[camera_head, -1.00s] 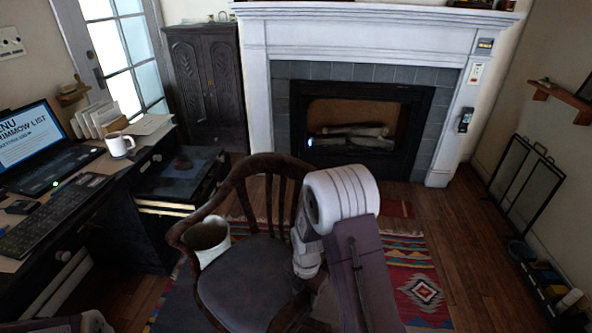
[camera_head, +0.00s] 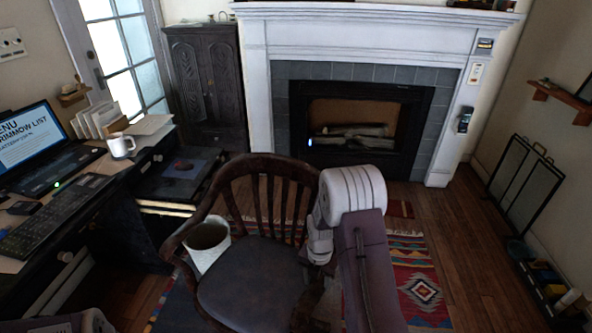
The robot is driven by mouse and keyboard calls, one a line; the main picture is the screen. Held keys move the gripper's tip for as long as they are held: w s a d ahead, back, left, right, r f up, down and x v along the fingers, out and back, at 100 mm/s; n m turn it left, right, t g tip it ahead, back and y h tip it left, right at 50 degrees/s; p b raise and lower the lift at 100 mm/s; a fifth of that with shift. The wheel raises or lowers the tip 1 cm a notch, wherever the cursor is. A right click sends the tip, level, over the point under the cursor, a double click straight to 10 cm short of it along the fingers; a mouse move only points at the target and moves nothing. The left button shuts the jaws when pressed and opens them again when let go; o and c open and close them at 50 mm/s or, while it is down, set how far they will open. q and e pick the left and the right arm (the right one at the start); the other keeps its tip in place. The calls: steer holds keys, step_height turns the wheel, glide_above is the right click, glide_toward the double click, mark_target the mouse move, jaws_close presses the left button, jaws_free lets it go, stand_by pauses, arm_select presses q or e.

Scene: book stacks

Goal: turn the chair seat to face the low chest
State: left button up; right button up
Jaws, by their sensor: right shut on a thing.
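The wooden chair (camera_head: 252,283) has a dark seat, a curved slatted back and armrests. Its back is toward the fireplace and its open front is toward me, slightly left. My right gripper (camera_head: 317,272) is at the chair's right side, shut on the chair's right armrest; my own arm hides much of the contact. A low dark chest (camera_head: 178,172) stands left of the chair, beside the desk. My left gripper is not in view; only a bit of my left arm shows at the lower left.
The desk (camera_head: 95,205) with a laptop (camera_head: 38,150) and white mug (camera_head: 120,146) is at left. A light bin (camera_head: 207,245) shows behind the chair's left armrest. A patterned rug (camera_head: 420,287) lies underneath.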

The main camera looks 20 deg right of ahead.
steer(key=w+d, duration=0.1)
steer(key=w+d+n, duration=0.1)
steer(key=shift+d+p, duration=0.35)
steer(key=shift+d, duration=0.05)
steer(key=shift+w+d+n, duration=0.65)
steer(key=shift+d+n, duration=0.05)
steer(key=shift+d, duration=0.25)
steer(key=o, duration=2.1)
step_height(320, 180, up, 10)
steer(key=p, duration=0.9)
steer(key=shift+r+p, duration=0.15)
steer(key=shift+p, duration=0.25)
steer(key=shift+s, duration=0.1)
steer(key=shift+f, duration=0.2)
